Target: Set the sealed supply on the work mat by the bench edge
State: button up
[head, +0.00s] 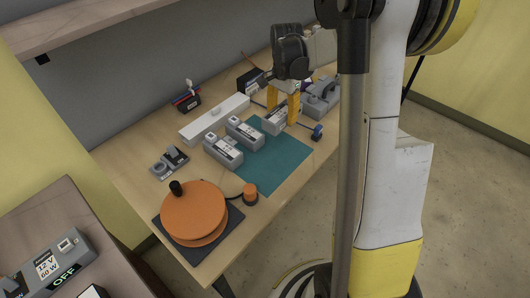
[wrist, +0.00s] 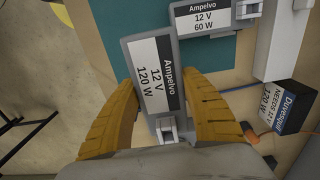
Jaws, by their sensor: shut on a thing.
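My gripper (head: 282,108) has its yellow fingers closed on a grey supply (head: 274,121) over the far end of the teal work mat (head: 272,170). In the wrist view this supply (wrist: 155,75) reads Ampelvo 12 V 120 W and lies between both fingers, over the mat (wrist: 112,30). I cannot tell whether it touches the mat or hangs just above. A second grey supply (head: 245,133) and a third (head: 223,150) stand by the mat's left side. The wrist view shows one labelled Ampelvo 12 V 60 W (wrist: 205,18). I cannot make out a seal.
A black box (wrist: 288,108) reads Divesquil, needs 12 V 120 W. A long white box (head: 214,118) lies behind the supplies. A grey device (head: 321,98) stands right of my gripper. An orange round device (head: 193,212) fills the near end. The mat's near part is clear.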

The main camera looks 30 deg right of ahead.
jog(key=b, duration=0.2)
send_over(280, 163)
notch_tip(280, 163, down, 6)
jog(key=shift+r, duration=0.25)
jog(key=shift+a+f+b, duration=0.1)
jog(key=shift+f+b, duration=0.85)
jog(key=shift+f, duration=1)
jog(key=shift+f, duration=0.15)
jog(key=o, duration=1.4)
jog(key=shift+c, duration=0.2)
